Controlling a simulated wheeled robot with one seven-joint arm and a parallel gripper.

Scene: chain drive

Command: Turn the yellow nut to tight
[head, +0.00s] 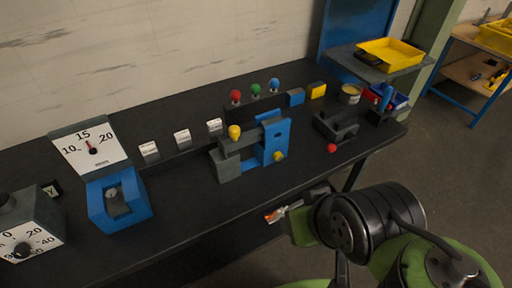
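A small yellow nut (279,156) sits low on the front face of the blue upright plate (274,141) of a grey-and-blue fixture on the dark bench. A yellow ball knob (235,131) stands on top of the grey block (226,164) at the fixture's left side. My gripper (272,216) is near the bench's front edge, below and in front of the nut and clearly apart from it. Its orange-tipped end points left. It is too small to tell whether the fingers are open or shut.
The bench (180,216) also carries a dial gauge (92,150) on the left, red, green and blue knobs at the back, and a grey vise-like block (336,126) with a red ball (331,148). A yellow tray (391,51) is on a shelf. The front middle of the bench is clear.

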